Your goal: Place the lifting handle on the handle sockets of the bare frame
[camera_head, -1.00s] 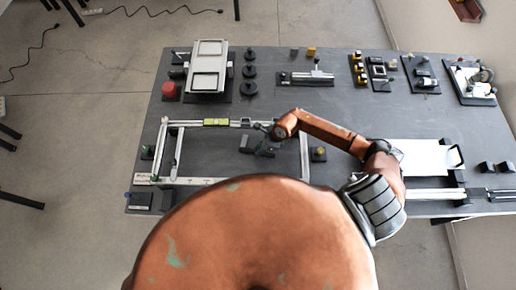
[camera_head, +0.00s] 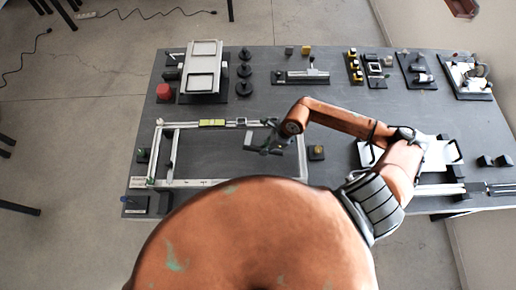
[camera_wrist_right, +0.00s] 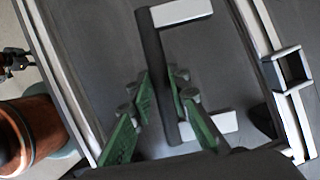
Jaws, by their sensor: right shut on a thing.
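The bare frame (camera_head: 168,155) is a pale rectangle of bars lying on the table's near left part. A small square bracket (camera_head: 241,122), perhaps a handle socket, sits on its far rail; a similar one shows in the right wrist view (camera_wrist_right: 287,68). The lifting handle, a dark bar with pale ends (camera_wrist_right: 154,50), is between the green-padded fingers of my right gripper (camera_wrist_right: 162,88), which is shut on it. In the head view my right gripper (camera_head: 268,146) is above the frame's opening, toward its right side. A dark gripper-like shape at the wrist view's left edge may be my left gripper (camera_wrist_right: 15,62); its jaws are unclear.
A yellow-green piece (camera_head: 212,122) is on the frame's far rail. A red button (camera_head: 163,91), a pale panel (camera_head: 203,55) and black knobs (camera_head: 244,70) stand behind. A white panel (camera_head: 400,152) lies right, under my arm. Bare tabletop (camera_head: 365,107) lies at centre right.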

